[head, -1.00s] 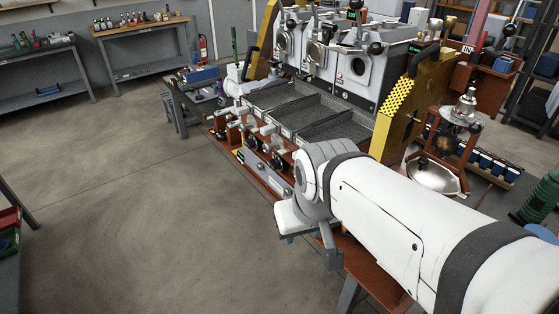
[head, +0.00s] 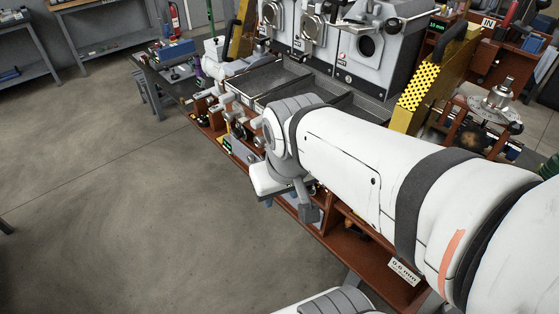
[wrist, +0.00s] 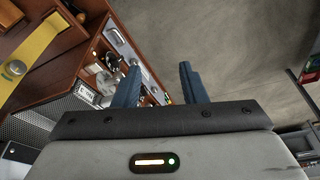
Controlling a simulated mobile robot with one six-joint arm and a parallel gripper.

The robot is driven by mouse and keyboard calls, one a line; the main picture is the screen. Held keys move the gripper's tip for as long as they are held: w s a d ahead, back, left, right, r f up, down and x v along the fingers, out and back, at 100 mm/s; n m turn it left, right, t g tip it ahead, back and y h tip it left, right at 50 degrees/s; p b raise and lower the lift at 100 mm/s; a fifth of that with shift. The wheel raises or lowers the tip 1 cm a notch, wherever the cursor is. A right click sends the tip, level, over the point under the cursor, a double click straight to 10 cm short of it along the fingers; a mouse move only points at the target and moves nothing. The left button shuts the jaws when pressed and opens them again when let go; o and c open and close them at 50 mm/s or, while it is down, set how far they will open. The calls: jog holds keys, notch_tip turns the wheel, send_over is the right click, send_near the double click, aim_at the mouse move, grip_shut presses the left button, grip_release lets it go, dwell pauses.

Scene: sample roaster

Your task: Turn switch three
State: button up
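My gripper (wrist: 160,84) shows two blue fingers set apart with nothing between them, so it is open. The roaster's control panel (wrist: 122,46) lies just beyond and left of the fingers in the wrist view, with dark knobs or switches (wrist: 111,62) on it. In the head view, the front row of controls (head: 240,130) sits along the bench edge, partly hidden behind my arm. I cannot tell which control is switch three. The fingers do not visibly grip any control.
The white roaster (head: 365,45) with its grey cooling trays (head: 270,78) stands behind my arm. A yellow perforated guard (head: 428,85) rises to the right. A wooden shelf (head: 365,255) runs below my arm. Open concrete floor (head: 110,200) lies to the left.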

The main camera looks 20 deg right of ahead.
jog(key=w+d+f+n+g+h+b, duration=0.1)
jog(key=w+d+f+n+g+h, duration=0.2)
jog(key=w+d+f+h, duration=0.25)
jog(key=w+d+f+n+g+h+b, duration=0.2)
jog(key=d+f+n+g+h, duration=0.3)
jog(key=f, duration=0.4)
jog(key=w+a+f+n+t+h+b, duration=0.1)
jog(key=w+a+f+n+t+h, duration=0.15)
jog(key=w+f+n+t, duration=0.35)
jog(key=w+a+f+n+t+h, duration=0.1)
jog(key=w+f+n+t+h, duration=0.3)
jog(key=f, duration=0.4)
jog(key=p+x, duration=0.2)
jog(key=x, duration=0.5)
jog(key=shift+w+m+t, duration=0.2)
jog(key=shift+m+t, duration=0.1)
jog(key=shift+m, duration=0.1)
jog(key=shift+d+f, duration=0.15)
